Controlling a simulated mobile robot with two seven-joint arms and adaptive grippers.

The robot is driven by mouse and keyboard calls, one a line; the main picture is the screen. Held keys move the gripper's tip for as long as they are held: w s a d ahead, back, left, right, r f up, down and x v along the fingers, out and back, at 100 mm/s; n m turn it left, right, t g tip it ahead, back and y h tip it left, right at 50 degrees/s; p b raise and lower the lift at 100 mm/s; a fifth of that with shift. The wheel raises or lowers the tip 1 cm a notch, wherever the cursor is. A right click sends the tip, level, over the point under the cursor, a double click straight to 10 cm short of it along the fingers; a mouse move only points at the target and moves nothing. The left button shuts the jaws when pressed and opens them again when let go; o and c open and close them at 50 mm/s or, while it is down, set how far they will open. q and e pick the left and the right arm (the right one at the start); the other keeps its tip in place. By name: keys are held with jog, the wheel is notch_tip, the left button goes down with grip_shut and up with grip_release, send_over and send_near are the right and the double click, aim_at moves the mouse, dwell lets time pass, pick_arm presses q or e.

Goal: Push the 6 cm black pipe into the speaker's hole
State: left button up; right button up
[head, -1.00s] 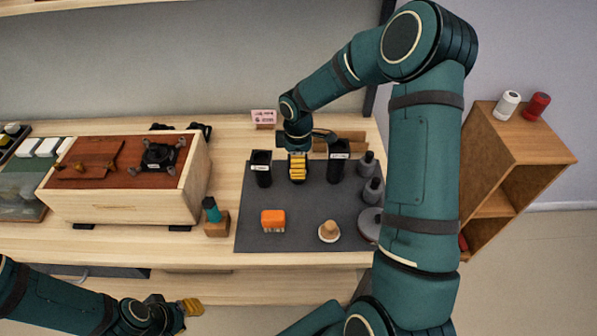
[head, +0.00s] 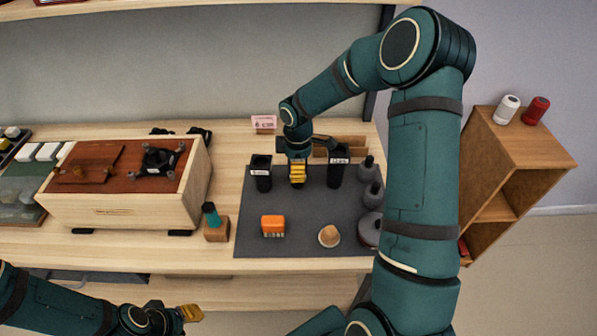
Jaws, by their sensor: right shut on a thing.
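The speaker is a pale wooden box (head: 128,212) on the left of the bench. Its reddish-brown top carries a black round part (head: 160,160) with grey clamps around it. Two upright black tubes with white labels stand on the dark mat, one on the left (head: 262,176) and one on the right (head: 337,170); I cannot read their lengths. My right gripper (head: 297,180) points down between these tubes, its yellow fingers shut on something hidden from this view. My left gripper (head: 189,313) is low in front of the bench; its opening is unclear.
On the dark mat (head: 300,218) are an orange block (head: 272,226), a round wooden-topped piece (head: 329,236) and grey bottle-like pieces (head: 372,195). A teal-topped piece (head: 211,214) stands in a wooden block beside the speaker. A pink sign (head: 263,123) stands behind.

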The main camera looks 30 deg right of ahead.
jog(key=shift+r, duration=0.15)
jog(key=shift+r+p, duration=1.9)
jog(key=shift+r, duration=0.45)
